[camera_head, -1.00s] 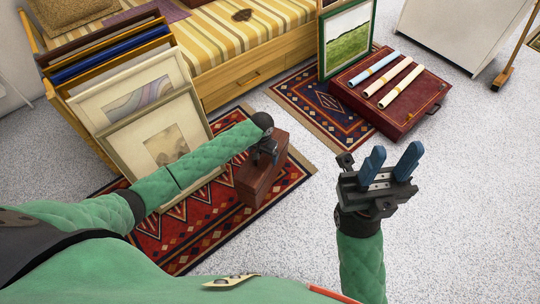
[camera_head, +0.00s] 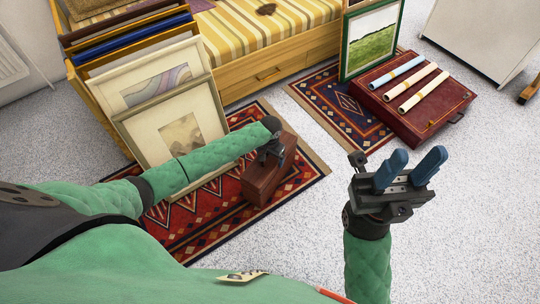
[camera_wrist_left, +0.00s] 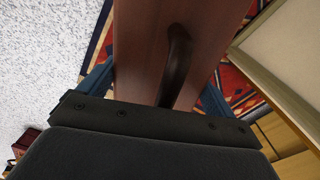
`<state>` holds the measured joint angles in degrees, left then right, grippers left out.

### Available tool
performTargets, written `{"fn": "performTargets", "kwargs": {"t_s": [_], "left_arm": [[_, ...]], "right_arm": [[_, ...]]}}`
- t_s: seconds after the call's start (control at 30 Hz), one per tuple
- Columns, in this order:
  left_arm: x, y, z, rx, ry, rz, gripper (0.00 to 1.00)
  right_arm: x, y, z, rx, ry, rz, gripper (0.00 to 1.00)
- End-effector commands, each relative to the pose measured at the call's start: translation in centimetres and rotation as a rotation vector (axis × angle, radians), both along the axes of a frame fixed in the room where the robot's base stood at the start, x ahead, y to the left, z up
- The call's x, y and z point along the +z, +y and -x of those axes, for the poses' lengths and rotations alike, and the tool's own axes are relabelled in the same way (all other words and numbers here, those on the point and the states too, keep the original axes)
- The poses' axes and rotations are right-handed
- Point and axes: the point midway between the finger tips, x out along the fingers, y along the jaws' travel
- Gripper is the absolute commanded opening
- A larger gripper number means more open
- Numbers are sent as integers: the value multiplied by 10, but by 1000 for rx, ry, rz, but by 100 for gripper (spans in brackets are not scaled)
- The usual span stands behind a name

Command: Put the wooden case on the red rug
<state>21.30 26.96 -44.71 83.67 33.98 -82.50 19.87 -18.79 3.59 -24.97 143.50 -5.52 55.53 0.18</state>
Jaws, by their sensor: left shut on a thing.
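The wooden case (camera_head: 262,184) is a reddish-brown box with a dark handle on its top. It is over the red rug (camera_head: 205,228) at the left, near the rug's right part; I cannot tell whether its base touches the rug. My left gripper (camera_head: 272,152) is shut on the case from above. In the left wrist view the case (camera_wrist_left: 148,50) lies between the blue fingers, with its curved handle along the middle and the patterned rug (camera_wrist_left: 232,85) beyond. My right gripper (camera_head: 412,168) is open and empty, its blue fingers apart, over the pale floor.
Framed prints (camera_head: 180,135) lean in a wooden rack at the rug's left side. A striped daybed (camera_head: 270,35) stands behind.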

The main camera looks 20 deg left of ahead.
Motion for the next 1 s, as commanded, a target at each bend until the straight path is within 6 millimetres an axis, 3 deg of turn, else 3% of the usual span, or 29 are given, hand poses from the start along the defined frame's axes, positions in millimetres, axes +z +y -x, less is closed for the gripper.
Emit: {"fn": "performTargets", "kwargs": {"t_s": [0.27,0.3,0.33,0.67,1.0], "left_arm": [[-1,-1,-1,0,-2,1,20],[-3,0,0,0,0,1,95],[-3,0,0,0,0,1,100],[2,0,0,0,-1,-1,100],[61,0,-1,0,-2,1,100]], "right_arm": [[2,-1,0,-6,-1,0,36],[1,-2,0,-8,-1,0,36],[0,-2,0,-8,-1,0,36],[-1,-2,0,-7,1,-2,36],[12,-6,1,-40,-6,15,36]]}}
